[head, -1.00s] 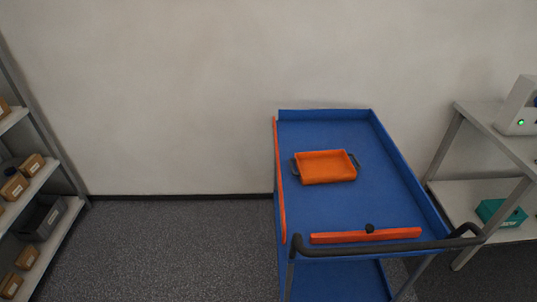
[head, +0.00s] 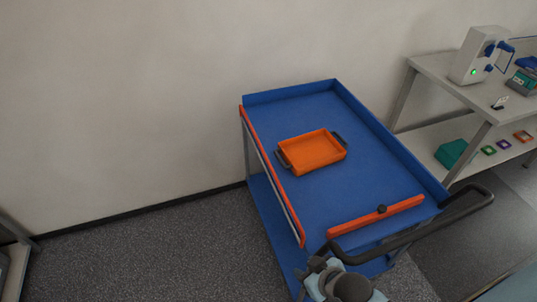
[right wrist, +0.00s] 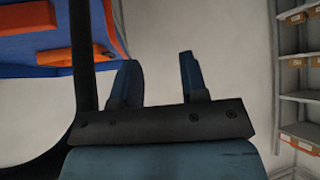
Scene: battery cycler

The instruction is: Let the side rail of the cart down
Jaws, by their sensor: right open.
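The blue cart (head: 372,165) stands right of the middle in the head view. Its orange side rail (head: 272,175) runs along the cart's left edge, above the level of the lower shelf. My right gripper (head: 311,269) is at the bottom, close to the near left corner and the dark handle (head: 440,222). The right wrist view shows its two fingers (right wrist: 157,62) apart with nothing between them. My left gripper is out of view.
An orange tray (head: 312,150) with dark handles sits on the cart top. A grey bench (head: 440,72) with a white device (head: 480,58) stands at the right, a teal bin (head: 455,153) on its lower shelf. The floor left of the cart is clear.

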